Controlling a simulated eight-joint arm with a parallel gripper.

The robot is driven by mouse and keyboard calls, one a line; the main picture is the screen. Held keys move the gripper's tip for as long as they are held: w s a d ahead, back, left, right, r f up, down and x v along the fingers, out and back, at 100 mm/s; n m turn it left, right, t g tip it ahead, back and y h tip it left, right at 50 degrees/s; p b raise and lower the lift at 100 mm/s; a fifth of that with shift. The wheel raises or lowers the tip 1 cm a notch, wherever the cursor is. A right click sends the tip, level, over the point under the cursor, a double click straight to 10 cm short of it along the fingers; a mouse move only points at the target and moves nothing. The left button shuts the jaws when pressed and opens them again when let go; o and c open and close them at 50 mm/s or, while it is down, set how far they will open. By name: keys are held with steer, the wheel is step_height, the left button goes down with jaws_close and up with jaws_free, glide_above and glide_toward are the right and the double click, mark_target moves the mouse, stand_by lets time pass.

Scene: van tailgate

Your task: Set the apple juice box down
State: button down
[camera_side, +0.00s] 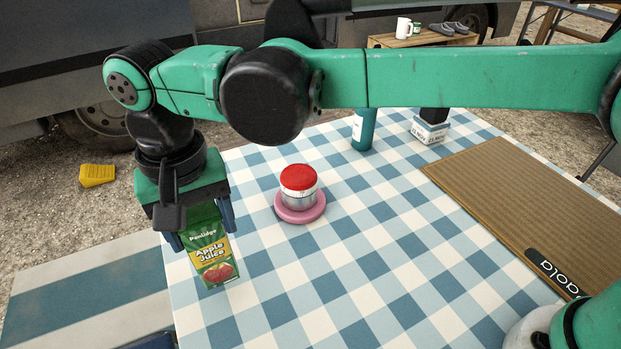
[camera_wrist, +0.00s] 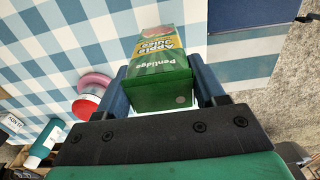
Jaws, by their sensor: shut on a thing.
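The apple juice box (camera_side: 213,258) is a green carton with a yellow label and red apples, near the left edge of the checked table. My gripper (camera_side: 202,226) is shut on its upper part from above, one finger on each side. The carton looks upright; I cannot tell whether its base touches the cloth. In the wrist view the box (camera_wrist: 160,75) sits between the two blue fingers of my gripper (camera_wrist: 163,88), its green top facing the camera.
A red-lidded jar (camera_side: 299,185) stands on a pink coaster (camera_side: 300,214) right of the box. The cloth's front middle (camera_side: 330,290) is clear.

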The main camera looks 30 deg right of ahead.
mark_target(210, 248)
steer(key=shift+f, duration=2)
steer(key=shift+f, duration=0.1)
steer(key=shift+c, duration=0.5)
jaws_free()
